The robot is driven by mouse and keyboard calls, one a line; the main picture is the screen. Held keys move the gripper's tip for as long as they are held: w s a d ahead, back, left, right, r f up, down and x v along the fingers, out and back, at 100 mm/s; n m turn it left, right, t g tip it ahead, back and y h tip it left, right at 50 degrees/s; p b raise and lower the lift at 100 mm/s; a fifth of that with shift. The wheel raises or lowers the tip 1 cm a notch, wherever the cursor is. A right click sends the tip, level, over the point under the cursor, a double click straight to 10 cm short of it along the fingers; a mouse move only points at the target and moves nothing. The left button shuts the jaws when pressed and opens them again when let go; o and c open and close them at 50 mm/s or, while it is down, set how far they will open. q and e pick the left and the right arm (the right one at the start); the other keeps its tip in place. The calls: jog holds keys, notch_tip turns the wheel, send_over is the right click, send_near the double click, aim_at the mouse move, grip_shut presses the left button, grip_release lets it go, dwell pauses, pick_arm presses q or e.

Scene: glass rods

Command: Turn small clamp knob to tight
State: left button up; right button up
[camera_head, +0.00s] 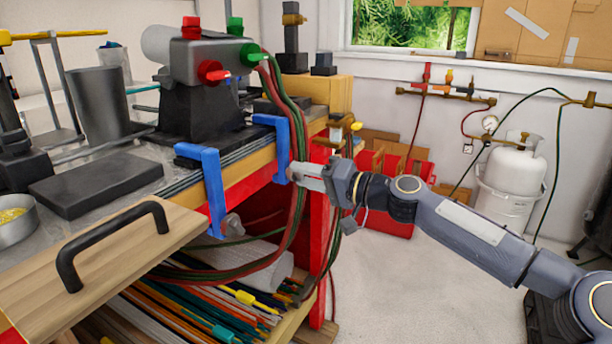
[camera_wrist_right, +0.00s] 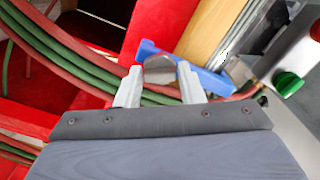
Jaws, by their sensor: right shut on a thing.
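The small blue clamp (camera_head: 284,140) grips the bench edge at the centre of the head view. It also shows as a blue bar in the right wrist view (camera_wrist_right: 211,79). My right gripper (camera_head: 297,172) reaches in from the right at the clamp's lower end. In the wrist view its two fingers (camera_wrist_right: 158,76) are on either side of a grey rounded knob (camera_wrist_right: 159,66), shut on it. The knob is mostly hidden in the head view, and its tightness cannot be told. My left gripper is not in view.
A larger blue clamp (camera_head: 214,190) with a grey knob (camera_head: 233,223) is to the left. Red and green hoses (camera_head: 296,215) hang close by the gripper. The grey torch (camera_head: 195,60) stands on the bench. Floor to the right is clear.

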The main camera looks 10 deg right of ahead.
dwell(0.3)
jog(key=o, duration=0.9)
jog(key=v, duration=0.7)
jog(key=shift+s+d, duration=0.25)
jog(key=shift+d, duration=0.1)
